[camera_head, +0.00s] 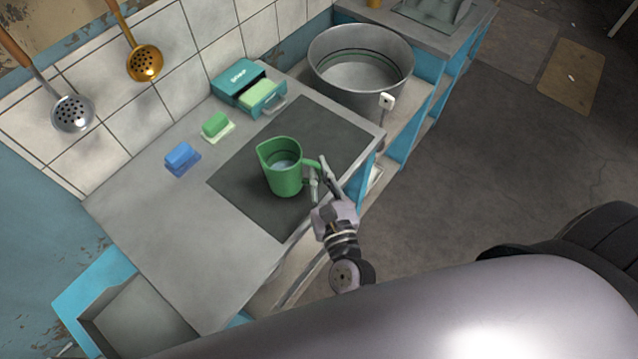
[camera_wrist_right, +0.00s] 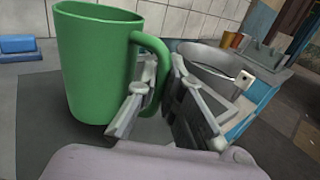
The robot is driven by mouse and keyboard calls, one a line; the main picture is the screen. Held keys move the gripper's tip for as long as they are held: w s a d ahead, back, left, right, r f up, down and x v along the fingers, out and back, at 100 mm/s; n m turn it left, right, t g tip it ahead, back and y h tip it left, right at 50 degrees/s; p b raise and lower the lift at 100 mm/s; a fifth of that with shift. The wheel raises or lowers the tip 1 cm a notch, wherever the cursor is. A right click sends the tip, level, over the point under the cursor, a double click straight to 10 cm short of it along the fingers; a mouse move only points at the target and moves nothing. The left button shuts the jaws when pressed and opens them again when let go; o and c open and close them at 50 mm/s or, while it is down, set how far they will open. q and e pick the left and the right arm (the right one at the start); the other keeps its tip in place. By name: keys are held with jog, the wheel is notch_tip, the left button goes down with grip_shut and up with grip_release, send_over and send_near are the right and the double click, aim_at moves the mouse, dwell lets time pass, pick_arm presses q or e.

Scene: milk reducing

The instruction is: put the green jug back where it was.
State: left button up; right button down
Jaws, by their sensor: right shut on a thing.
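The green jug (camera_head: 283,178) is upright over the dark mat (camera_head: 335,130) on the grey counter, with some pale liquid inside. I cannot tell whether its base touches the mat. My right gripper (camera_head: 318,175) is at the jug's right side, shut on its handle. In the right wrist view the green jug (camera_wrist_right: 95,65) fills the left side, and the right gripper's fingers (camera_wrist_right: 160,85) sit on either side of the handle. My left gripper is not in view.
Blue (camera_head: 181,158) and green (camera_head: 216,124) sponge-like blocks lie left of the mat. A teal box (camera_head: 247,88) stands behind it. A large metal pot (camera_head: 360,68) stands at the back right. Ladles hang on the tiled wall. The counter's near-left part is clear.

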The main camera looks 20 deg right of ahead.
aim_at(320, 184)
jog(key=shift+f+b, duration=1.4)
jog(key=shift+f, duration=0.5)
jog(key=shift+f, duration=0.15)
jog(key=c, duration=1.7)
grip_release()
